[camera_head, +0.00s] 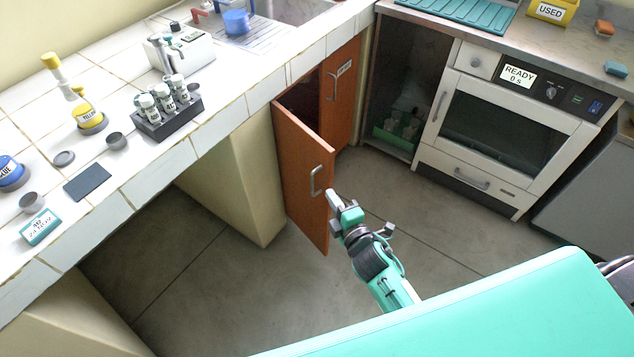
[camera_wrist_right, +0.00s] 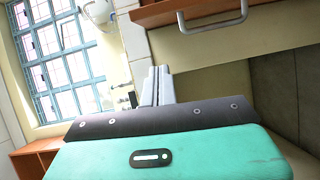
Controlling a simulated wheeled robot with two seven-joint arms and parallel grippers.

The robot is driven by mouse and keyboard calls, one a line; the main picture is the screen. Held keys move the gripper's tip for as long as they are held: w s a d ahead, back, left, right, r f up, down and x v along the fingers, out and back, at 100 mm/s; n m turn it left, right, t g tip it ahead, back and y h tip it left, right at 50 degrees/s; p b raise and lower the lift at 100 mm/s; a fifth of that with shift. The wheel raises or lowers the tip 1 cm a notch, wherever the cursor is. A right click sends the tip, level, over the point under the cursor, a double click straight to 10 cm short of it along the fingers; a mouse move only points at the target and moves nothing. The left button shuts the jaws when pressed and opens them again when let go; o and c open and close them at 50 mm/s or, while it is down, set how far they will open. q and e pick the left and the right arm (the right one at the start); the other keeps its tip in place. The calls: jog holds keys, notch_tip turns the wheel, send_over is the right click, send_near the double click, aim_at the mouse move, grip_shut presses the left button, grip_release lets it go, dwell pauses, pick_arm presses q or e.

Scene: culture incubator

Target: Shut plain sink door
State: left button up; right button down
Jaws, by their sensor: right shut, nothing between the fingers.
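The plain sink door (camera_head: 292,172), orange-brown with a metal bar handle (camera_head: 315,181), stands swung open under the sink counter. A dark gap shows behind it. In the right wrist view the door (camera_wrist_right: 160,13) and its handle (camera_wrist_right: 212,24) cross the top right. My right gripper (camera_head: 332,196) is beside the door's free edge, to the right of the handle. Its fingers (camera_wrist_right: 157,86) are together and empty. Whether they touch the door I cannot tell. My left gripper is in neither view.
A labelled sink door (camera_head: 340,92) beside it is closed. The tiled counter (camera_head: 120,165) above holds a tube rack (camera_head: 168,121) and bottles. A white incubator (camera_head: 505,125) stands at the right. The grey floor (camera_head: 240,290) around the open door is clear.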

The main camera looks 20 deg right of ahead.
aim_at(326, 160)
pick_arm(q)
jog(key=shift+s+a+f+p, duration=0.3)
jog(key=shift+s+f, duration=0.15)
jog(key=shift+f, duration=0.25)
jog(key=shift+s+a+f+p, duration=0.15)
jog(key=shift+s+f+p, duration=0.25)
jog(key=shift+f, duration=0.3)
pick_arm(e)
jog(key=shift+n+t, duration=0.3)
jog(key=shift+w+d+r, duration=0.25)
jog(key=shift+w+r, duration=0.1)
jog(key=shift+w, duration=1.55)
jog(key=shift+w+d+r, duration=0.3)
jog(key=shift+w+r, duration=0.05)
jog(key=shift+w, duration=1.5)
jog(key=shift+w+d+r, duration=0.25)
jog(key=shift+w+r, duration=0.1)
jog(key=shift+w, duration=1.55)
